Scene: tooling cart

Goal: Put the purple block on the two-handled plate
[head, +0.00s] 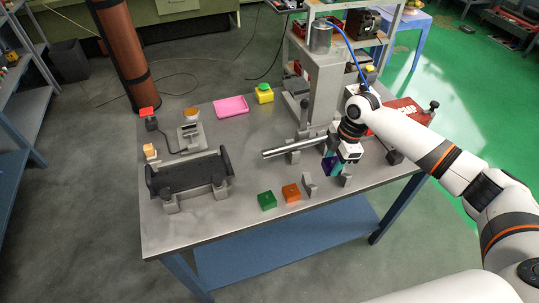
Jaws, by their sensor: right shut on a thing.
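The purple block (327,164) is partly hidden between the teal fingertips of my right gripper (333,166). My right gripper is shut on it near the table's front right, beside the metal bar; I cannot tell whether the block touches the table. A dark plate with a raised handle at each end (188,175) sits at the left of the table on grey supports, and its surface looks empty. It is well to the left of my right gripper. My left gripper is not in view.
A green block (266,200) and an orange block (291,192) lie at the front edge. A metal bar (294,147) on stands lies between gripper and plate. A grey press (324,88) stands behind. A pink tray (231,107) and yellow button box (264,93) are at the back.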

